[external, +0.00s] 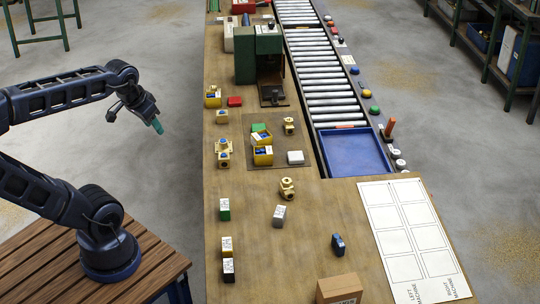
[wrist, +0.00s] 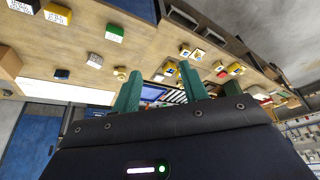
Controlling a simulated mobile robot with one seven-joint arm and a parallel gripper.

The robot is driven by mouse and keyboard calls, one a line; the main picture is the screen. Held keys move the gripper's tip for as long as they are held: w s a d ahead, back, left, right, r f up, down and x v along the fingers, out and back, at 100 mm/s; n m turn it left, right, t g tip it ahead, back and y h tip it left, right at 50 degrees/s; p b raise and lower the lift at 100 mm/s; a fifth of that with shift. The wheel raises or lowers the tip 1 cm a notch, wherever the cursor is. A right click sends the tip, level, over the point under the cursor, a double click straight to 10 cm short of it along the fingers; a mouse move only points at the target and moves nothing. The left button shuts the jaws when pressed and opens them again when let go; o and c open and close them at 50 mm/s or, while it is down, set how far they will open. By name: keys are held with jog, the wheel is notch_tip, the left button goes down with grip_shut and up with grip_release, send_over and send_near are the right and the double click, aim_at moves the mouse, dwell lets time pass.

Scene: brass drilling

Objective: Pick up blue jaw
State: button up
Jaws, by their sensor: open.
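A small dark blue block (external: 338,244), which looks like the blue jaw, stands on the near part of the wooden workbench (external: 300,225). It also shows in the wrist view (wrist: 62,74), small and at the left. My gripper (external: 157,126) hangs over the floor left of the bench, well apart from the block. Its green fingers (wrist: 160,90) are spread, with nothing held between them.
A cardboard box (external: 339,288) stands just in front of the blue block. White-labelled blocks, including a grey one (external: 279,216), and a brass fitting (external: 287,188) stand nearby. A white marked sheet (external: 399,213) lies to the right. A blue tray (external: 352,158) sits behind.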

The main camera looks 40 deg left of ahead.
jog(key=w+d+m+g, duration=0.1)
jog(key=w+d+m, duration=0.5)
jog(key=w+d, duration=0.4)
jog(key=m+g+h, duration=0.4)
jog(key=m+g, duration=0.2)
jog(key=m, duration=1.2)
send_near(338, 239)
jog(key=x, duration=0.4)
jog(key=shift+d+f, duration=0.15)
jog(key=shift+d, duration=0.2)
jog(key=shift+a+x, duration=0.15)
jog(key=shift+x, duration=1.4)
jog(key=shift+a+x, duration=0.2)
jog(key=shift+x, duration=1.35)
grip_shut()
